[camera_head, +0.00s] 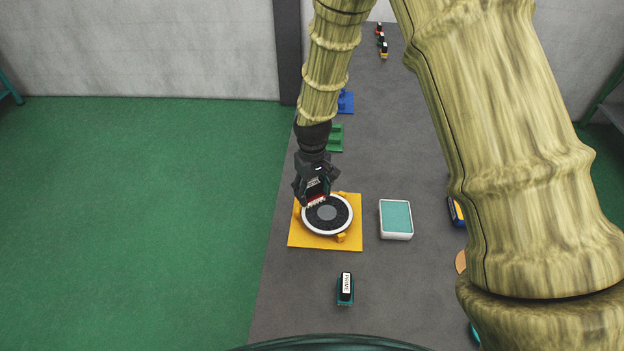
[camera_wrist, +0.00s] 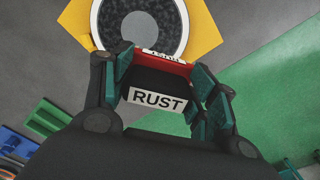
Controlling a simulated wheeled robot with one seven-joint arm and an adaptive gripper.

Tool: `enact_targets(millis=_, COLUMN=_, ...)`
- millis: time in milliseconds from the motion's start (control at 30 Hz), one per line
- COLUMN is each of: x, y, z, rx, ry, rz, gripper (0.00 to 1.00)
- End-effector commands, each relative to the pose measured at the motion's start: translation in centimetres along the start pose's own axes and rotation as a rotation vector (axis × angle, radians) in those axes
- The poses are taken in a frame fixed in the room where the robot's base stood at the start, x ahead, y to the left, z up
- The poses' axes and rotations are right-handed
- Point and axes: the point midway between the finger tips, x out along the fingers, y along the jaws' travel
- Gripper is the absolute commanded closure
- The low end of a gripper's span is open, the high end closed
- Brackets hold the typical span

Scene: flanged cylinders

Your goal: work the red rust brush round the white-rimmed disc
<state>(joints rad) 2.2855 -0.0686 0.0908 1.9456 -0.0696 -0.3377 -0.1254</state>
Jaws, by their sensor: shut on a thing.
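The white-rimmed disc (camera_head: 345,229) has a dark speckled face and a grey centre, and lies on a yellow square base (camera_head: 299,237) with small yellow blocks at its edge. My gripper (camera_head: 315,199) is shut on the red rust brush (camera_head: 319,203) over the upper left part of the disc. In the wrist view the brush (camera_wrist: 160,87) shows a white RUST label between the fingers, with the disc (camera_wrist: 184,34) just beyond it. I cannot tell whether the bristles touch the disc, since the gripper hides part of the contact.
A white tray with a teal pad (camera_head: 396,217) stands right of the base. A black-and-teal brush (camera_head: 345,289) stands in front. Green (camera_head: 335,138) and blue (camera_head: 346,102) holders stand behind. Several small items sit at the far end. Grey surface between base and tray is clear.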

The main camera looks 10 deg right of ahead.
Motion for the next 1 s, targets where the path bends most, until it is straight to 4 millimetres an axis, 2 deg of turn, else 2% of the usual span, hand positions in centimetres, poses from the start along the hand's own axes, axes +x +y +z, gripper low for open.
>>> enact_targets(millis=100, x=-1.5, y=0.0, z=0.0, rx=0.001, ry=0.001, rz=0.000, gripper=0.80)
enact_targets(millis=267, x=-2.4, y=0.1, z=0.0, rx=0.001, ry=0.000, rz=0.000, gripper=0.80)
enact_targets(millis=867, x=-2.4, y=0.2, z=0.1, rx=0.001, ry=0.000, rz=0.000, gripper=0.80)
enact_targets(millis=1000, x=-2.6, y=1.7, z=0.1, rx=0.000, ry=0.000, rz=-0.001, gripper=0.80)
